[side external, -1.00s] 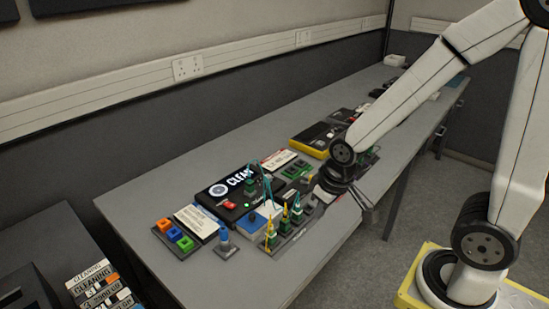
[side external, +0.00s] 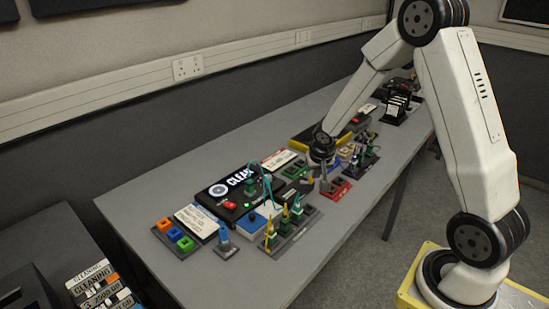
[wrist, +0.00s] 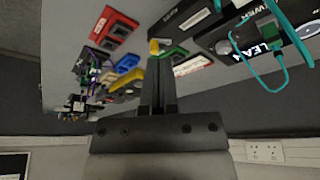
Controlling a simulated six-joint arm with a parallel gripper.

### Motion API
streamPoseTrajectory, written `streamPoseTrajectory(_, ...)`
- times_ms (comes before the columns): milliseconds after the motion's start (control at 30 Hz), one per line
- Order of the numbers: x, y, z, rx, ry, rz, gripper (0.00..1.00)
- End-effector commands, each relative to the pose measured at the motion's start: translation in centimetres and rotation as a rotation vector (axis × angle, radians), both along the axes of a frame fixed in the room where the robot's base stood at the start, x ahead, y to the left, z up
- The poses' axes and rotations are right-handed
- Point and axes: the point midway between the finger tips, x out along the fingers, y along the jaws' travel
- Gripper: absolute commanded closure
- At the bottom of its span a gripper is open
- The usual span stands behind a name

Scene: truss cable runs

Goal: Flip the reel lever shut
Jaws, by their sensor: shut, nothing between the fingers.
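My gripper (wrist: 158,82) is shut and empty, its two fingers pressed together in the wrist view. In the side view my gripper (side external: 325,185) is low over the middle of the bench, beside a red block (side external: 342,188). A small yellow-tipped piece (wrist: 154,46) shows just beyond the fingertips in the wrist view; whether they touch it I cannot tell. I cannot make out the reel lever for certain; this yellow-tipped piece may be part of it. The red block also shows in the wrist view (wrist: 117,22).
A black box marked CLEAN (side external: 240,190) with teal cables stands left of my gripper. A holder with green and yellow plugs (side external: 290,233) is nearer the front. Several coloured blocks (wrist: 125,65) sit close by. The bench's front left area (side external: 240,285) is bare.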

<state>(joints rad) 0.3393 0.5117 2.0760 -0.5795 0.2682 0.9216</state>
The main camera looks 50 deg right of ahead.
Motion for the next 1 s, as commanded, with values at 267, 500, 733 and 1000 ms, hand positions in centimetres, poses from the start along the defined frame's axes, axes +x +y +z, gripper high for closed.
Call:
streamPoseTrajectory(267, 0.9, -2.7, -1.2, -0.003, -0.025, -0.092, 1.0)
streamPoseTrajectory(500, 0.9, -2.8, -1.3, -0.004, -0.027, -0.097, 1.0)
streamPoseTrajectory(733, 0.9, -2.8, -1.3, -0.003, -0.026, -0.096, 1.0)
streamPoseTrajectory(1000, 1.2, -3.1, -2.4, -0.004, -0.025, -0.096, 1.0)
